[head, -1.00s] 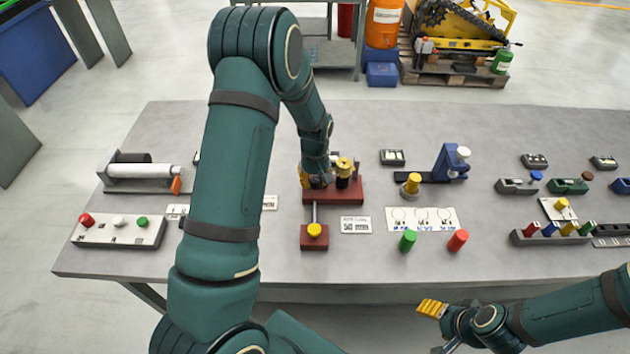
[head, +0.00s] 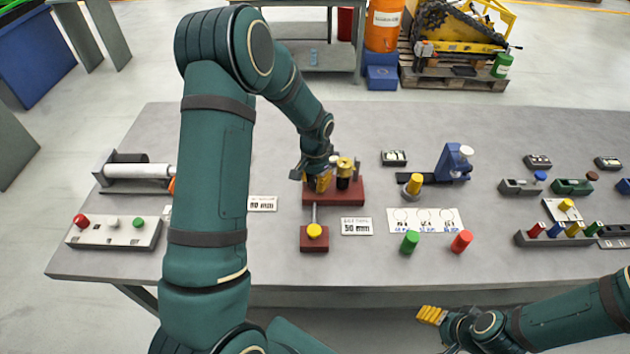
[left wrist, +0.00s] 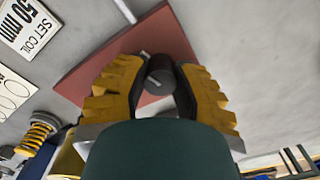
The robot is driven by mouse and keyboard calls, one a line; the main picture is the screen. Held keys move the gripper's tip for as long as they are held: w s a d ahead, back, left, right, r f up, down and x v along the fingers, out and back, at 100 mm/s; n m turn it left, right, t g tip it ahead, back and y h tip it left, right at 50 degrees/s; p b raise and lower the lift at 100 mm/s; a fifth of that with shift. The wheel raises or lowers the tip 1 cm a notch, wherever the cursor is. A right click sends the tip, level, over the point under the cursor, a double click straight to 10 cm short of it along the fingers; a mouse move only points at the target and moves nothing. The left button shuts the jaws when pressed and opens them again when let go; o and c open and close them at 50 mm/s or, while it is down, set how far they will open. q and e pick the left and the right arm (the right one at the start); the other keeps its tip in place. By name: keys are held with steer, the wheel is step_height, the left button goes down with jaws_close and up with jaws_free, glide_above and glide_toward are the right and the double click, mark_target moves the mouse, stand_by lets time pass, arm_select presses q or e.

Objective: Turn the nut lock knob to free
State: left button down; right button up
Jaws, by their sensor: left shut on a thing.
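A dark round knob (left wrist: 160,70) with a pale line on its top stands on a dark red base (left wrist: 75,80) in the left wrist view. My left gripper (left wrist: 158,82) has its yellow fingers on both sides of the knob and is shut on it. In the head view, my left gripper (head: 319,181) is at the left part of the red base (head: 350,194), and its fingers hide the knob. A dark post with a yellow top (head: 345,165) stands just right of it. My right gripper (head: 432,314) is off the table's front edge, with yellow finger pads showing.
A small red block with a yellow knob (head: 314,231) lies in front, joined by a rod. A "50 mm" card (head: 356,226) is beside it. Green (head: 410,241) and red (head: 461,241) cylinders stand to the right. A blue fixture (head: 450,163) stands behind them.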

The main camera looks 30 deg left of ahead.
mark_target(315, 180)
arm_select(q)
steer(key=shift+m, duration=1.7)
steer(key=c, duration=0.7)
jaws_free()
steer(key=shift+r, duration=0.1)
step_height(315, 180, up, 12)
steer(key=shift+f, duration=0.1)
